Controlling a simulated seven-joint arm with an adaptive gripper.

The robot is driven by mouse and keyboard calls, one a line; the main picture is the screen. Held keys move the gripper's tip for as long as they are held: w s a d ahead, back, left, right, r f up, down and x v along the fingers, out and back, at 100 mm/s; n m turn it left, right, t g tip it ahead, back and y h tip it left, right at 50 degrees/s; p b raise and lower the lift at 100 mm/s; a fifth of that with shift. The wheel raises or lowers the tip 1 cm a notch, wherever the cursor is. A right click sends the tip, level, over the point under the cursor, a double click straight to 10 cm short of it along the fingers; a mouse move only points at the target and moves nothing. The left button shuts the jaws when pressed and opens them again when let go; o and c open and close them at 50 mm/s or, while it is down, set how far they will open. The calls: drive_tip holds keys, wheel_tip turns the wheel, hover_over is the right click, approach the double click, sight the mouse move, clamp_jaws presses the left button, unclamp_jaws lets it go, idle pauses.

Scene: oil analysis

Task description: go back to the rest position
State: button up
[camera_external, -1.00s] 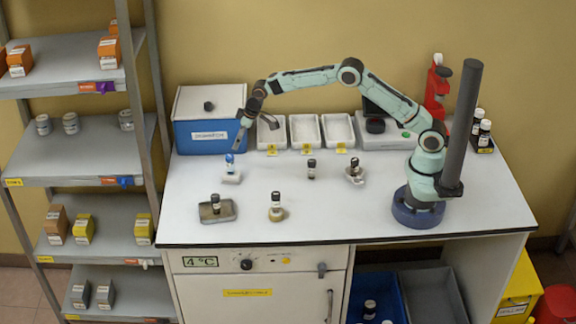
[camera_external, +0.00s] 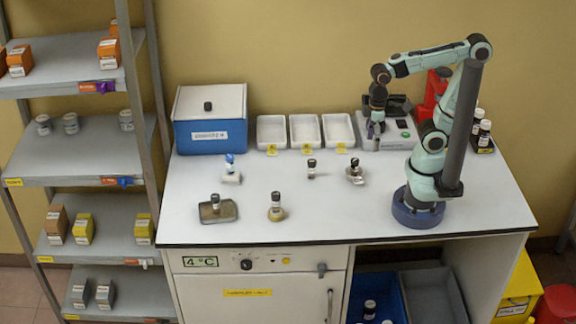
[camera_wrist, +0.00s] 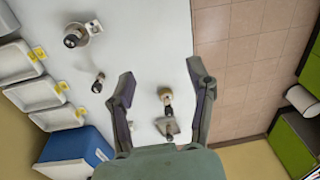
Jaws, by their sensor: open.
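Three white trays (camera_external: 272,141) and a blue box (camera_external: 209,133) stand along the back. Several small vials stand on the bench, including one on a metal base (camera_external: 355,173). A dark column (camera_external: 462,125) rises beside my arm.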

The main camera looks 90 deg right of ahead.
drive_tip(key=shift+g, duration=0.3)
drive_tip(key=s, duration=0.1)
drive_tip(key=s+f, duration=0.1)
drive_tip(key=s, duration=0.2)
drive_tip(key=shift+s+a+f, duration=0.3)
drive_tip(key=shift+s, duration=0.1)
idle(0.5)
